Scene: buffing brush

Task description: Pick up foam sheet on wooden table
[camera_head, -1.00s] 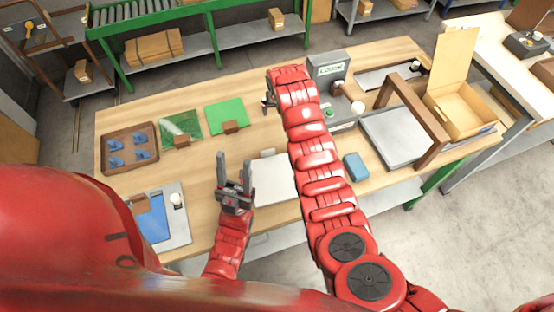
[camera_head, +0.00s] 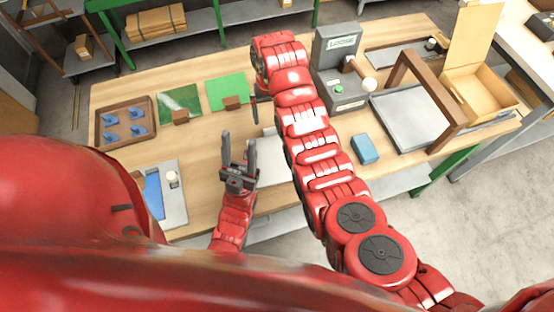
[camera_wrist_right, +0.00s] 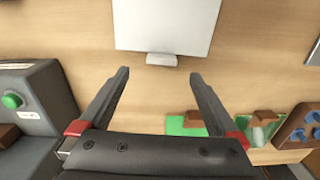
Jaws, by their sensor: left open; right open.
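A flat white sheet (camera_head: 272,170) lies on the wooden table (camera_head: 205,152), partly hidden by my arms. It also shows at the top of the right wrist view (camera_wrist_right: 168,24), with a small pale block at its edge. Two flat green sheets (camera_head: 180,103) (camera_head: 228,91) with brown blocks lie farther back. I cannot tell for certain which sheet is foam. My right gripper (camera_wrist_right: 160,82) is open and empty, its fingers pointing toward the white sheet over bare wood. My left gripper (camera_head: 238,150) is open and empty, just left of the white sheet, fingers up.
A brown tray with blue pieces (camera_head: 125,122) stands at the left. A grey machine with a green button (camera_head: 340,80), a blue block (camera_head: 365,149) and a wooden-framed grey plate (camera_head: 412,115) are at the right. Bare wood lies left of my left gripper.

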